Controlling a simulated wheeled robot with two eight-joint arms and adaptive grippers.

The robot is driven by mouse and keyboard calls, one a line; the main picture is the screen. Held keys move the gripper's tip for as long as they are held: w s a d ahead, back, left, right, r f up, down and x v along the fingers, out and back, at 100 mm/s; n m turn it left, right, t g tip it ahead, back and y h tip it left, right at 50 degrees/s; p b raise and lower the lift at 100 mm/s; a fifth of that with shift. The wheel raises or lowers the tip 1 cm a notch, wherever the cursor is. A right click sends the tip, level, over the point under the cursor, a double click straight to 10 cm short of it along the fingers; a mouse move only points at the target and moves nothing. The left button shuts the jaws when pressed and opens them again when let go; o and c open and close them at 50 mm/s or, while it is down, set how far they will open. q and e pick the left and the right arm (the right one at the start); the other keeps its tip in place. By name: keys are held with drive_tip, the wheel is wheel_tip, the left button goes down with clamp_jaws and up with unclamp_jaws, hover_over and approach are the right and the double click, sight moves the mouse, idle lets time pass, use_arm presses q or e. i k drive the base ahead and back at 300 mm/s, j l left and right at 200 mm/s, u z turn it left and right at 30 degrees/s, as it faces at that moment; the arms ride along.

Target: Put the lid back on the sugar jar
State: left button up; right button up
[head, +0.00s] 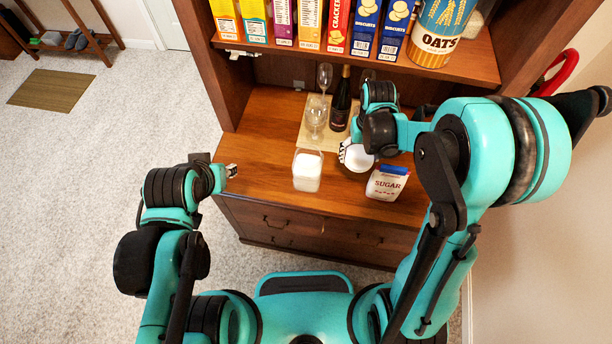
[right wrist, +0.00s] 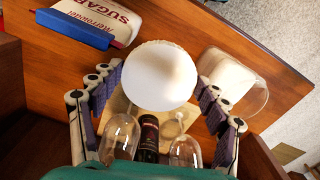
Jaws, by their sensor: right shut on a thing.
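The sugar jar (head: 307,172) is a clear, squarish container with white contents, standing on the wooden counter with no lid on it. It also shows in the right wrist view (right wrist: 240,88), right of the lid. The round white lid (right wrist: 160,76) sits between the fingers of my right gripper (right wrist: 160,84), which is shut on it. In the head view the lid (head: 357,157) is just right of the jar, partly hidden by the gripper. I cannot tell its exact height above the counter. My left gripper (head: 232,171) is off the counter's left edge, its fingers too small to read.
A sugar bag (head: 386,184) with a blue clip stands right of the lid. Behind are a dark bottle (head: 341,98) and stemmed glasses (head: 315,115) on a board (head: 304,134). A shelf (head: 300,47) with cereal boxes overhangs the back. The left counter is clear.

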sight(307, 167)
drive_tip(key=k+j+z, duration=0.35)
drive_tip(key=j, duration=0.2)
drive_tip(key=k+j+z, duration=0.2)
drive_tip(key=j+z, duration=0.15)
drive_tip(key=k+j+z, duration=0.35)
drive_tip(key=k+j, duration=0.05)
drive_tip(key=j, duration=0.1)
